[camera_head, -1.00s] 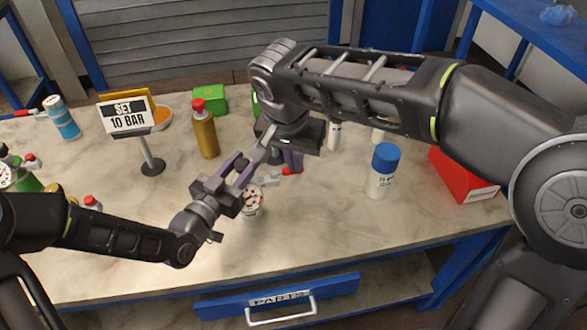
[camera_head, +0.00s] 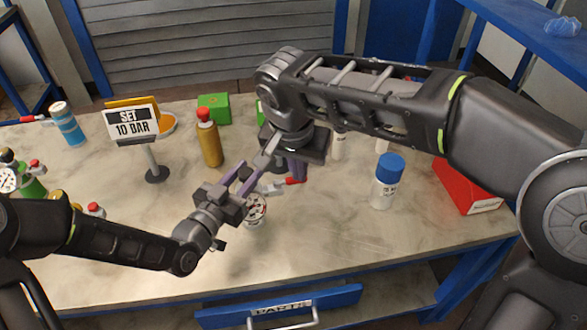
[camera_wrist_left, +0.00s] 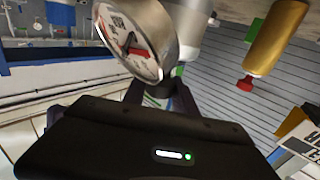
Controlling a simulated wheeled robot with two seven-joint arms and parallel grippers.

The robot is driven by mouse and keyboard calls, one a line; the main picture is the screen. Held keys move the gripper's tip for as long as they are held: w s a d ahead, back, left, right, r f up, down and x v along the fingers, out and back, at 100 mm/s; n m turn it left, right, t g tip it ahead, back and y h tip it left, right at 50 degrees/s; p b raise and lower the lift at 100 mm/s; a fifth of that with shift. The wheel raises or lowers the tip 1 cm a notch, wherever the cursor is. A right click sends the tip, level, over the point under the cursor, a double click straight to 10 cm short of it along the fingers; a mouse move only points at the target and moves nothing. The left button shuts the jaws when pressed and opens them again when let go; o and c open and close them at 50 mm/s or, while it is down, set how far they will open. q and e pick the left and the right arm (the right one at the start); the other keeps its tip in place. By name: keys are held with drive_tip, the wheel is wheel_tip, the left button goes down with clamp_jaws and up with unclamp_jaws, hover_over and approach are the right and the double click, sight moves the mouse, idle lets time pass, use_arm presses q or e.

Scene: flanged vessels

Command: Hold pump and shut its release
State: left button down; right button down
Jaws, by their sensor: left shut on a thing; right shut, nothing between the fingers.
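The pump shows its round white gauge (camera_head: 256,208) just below my left gripper in the head view. The gauge, with dark markings and a red needle, shows large in the left wrist view (camera_wrist_left: 138,42); a grey cylindrical body stands behind it. My left gripper (camera_head: 252,170) is shut on the pump. My right gripper (camera_head: 296,170) is shut and empty, pointing down just right of the pump. A red-tipped lever (camera_head: 294,181) lies by its fingertips; I cannot tell whether they touch. My grippers and right arm hide most of the pump.
A "SET 10 BAR" sign (camera_head: 132,123) and a gold bottle (camera_head: 209,143) stand to the left. A blue-capped white bottle (camera_head: 388,183) and a red box (camera_head: 466,187) are at right. Several gauged vessels crowd the far left. The table's front is clear.

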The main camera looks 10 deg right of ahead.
idle(0.6)
use_arm(q)
drive_tip(key=c, duration=0.9)
unclamp_jaws()
drive_tip(key=v, duration=0.7)
drive_tip(key=shift+s+a, duration=0.2)
